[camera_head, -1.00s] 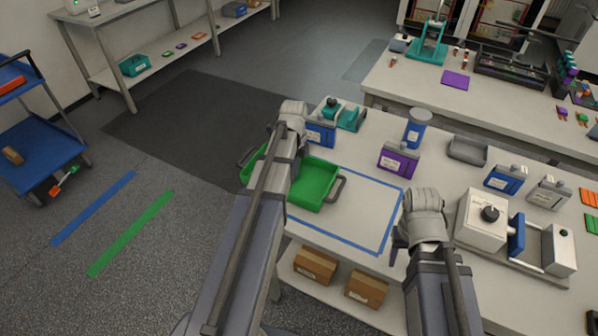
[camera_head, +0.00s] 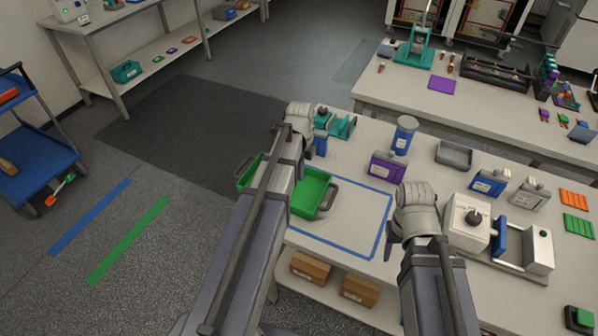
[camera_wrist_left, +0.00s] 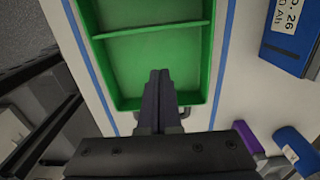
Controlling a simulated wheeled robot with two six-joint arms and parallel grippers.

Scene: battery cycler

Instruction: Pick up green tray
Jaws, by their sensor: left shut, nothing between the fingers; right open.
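The green tray (camera_head: 313,193) lies on the near table, partly hidden behind my left arm. It has a divider and dark handles at its ends. In the left wrist view the tray (camera_wrist_left: 150,62) sits between two blue tape lines. My left gripper (camera_wrist_left: 159,74) is shut and empty, its fingertips over the tray's end near a handle; I cannot tell whether they touch it. In the head view my left arm hides its fingers. My right gripper (camera_head: 388,246) is open and empty, over the table's front part, right of the tray and partly hidden by its wrist.
Blue tape (camera_head: 376,240) marks an area on the table. A purple container (camera_head: 387,166) and a blue cylinder (camera_head: 404,135) stand behind it. A white device (camera_head: 466,222) is at the right. Cardboard boxes (camera_head: 310,268) lie on the shelf below.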

